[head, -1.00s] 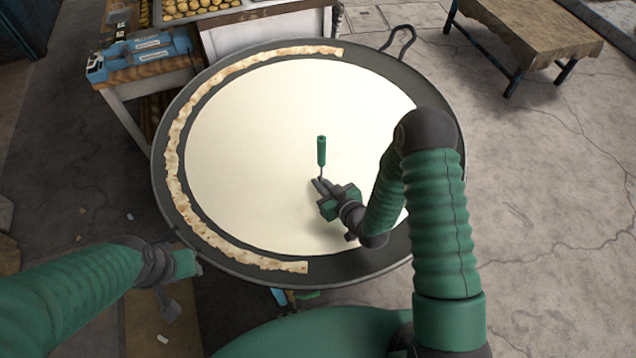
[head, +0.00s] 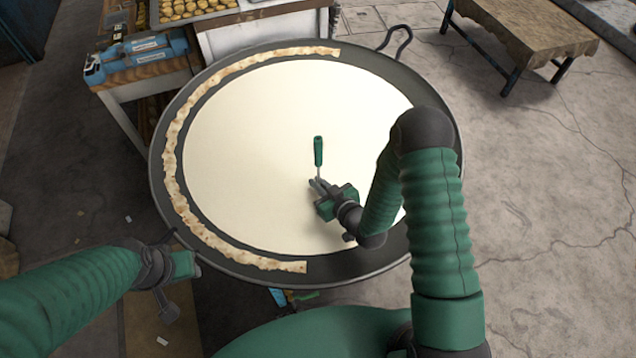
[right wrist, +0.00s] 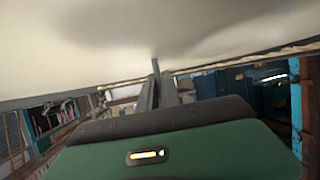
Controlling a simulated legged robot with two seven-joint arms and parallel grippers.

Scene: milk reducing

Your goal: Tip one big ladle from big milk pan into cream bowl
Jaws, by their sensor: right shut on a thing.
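The big milk pan (head: 425,85) is a wide dark pan filled with pale cream milk (head: 270,130), with a browned crust along its left rim. My right gripper (head: 314,183) is over the milk, shut on the thin shaft of the ladle (head: 318,152). The ladle's green handle stands upright above the fingers. Its bowl is not visible. In the right wrist view the fingers (right wrist: 157,82) close on the thin shaft (right wrist: 155,65) beneath the pale milk surface. My left gripper (head: 190,265) is outside the pan at lower left; its fingers are not clear. I cannot identify the cream bowl.
A small table with a blue device (head: 135,52) stands at upper left, beside a tray of round yellow pieces (head: 190,12). A cloth-covered table (head: 530,35) stands at upper right. The pan's loop handle (head: 396,38) sticks out at the back. Floor at right is clear.

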